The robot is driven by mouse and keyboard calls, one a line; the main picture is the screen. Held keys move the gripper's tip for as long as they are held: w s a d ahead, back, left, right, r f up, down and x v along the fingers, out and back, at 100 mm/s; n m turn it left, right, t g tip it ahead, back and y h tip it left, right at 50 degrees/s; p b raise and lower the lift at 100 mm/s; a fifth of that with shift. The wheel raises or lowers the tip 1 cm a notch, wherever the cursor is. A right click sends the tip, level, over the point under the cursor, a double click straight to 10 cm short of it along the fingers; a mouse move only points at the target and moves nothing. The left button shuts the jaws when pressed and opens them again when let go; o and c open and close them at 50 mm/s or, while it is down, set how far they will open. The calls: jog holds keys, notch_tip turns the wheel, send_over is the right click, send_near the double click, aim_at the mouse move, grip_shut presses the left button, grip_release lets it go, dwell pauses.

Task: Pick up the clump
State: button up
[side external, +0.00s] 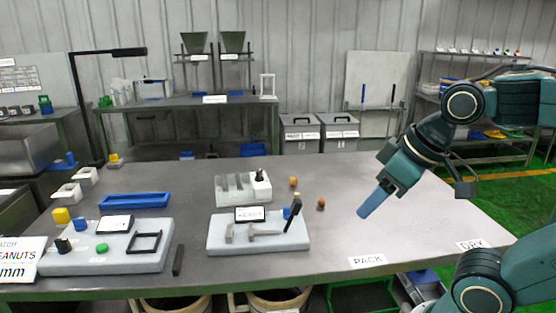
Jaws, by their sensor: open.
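Two small round lumps lie on the grey table right of centre: a brown one (321,203) and, slightly farther back, a lighter orange one (294,182). I cannot tell which of them is the clump. My gripper (374,203) is open, tilted down to the left above the table, to the right of both lumps and apart from them. Its blue end hides part of the table. Its two fingers are hard to tell apart from this side, and I see no lump between them.
A grey station with a black lever (293,216) stands just left of the brown lump. A white slotted block (232,189) is behind it. A blue tray (134,201) and a control panel (150,257) are at left. The table (370,235) is clear around PACK and DRY labels.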

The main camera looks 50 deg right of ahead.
jog(key=w+d+t, duration=0.1)
jog(key=w+d, duration=0.6)
jog(key=w, duration=0.5)
jog(key=w+d, duration=0.6)
jog(key=w, duration=0.6)
jog(key=t, duration=0.2)
send_near(295, 178)
jog(key=shift+x, duration=2.3)
jog(key=shift+s+a+f, duration=0.1)
jog(key=shift+f, duration=0.05)
jog(key=shift+x, duration=2.5)
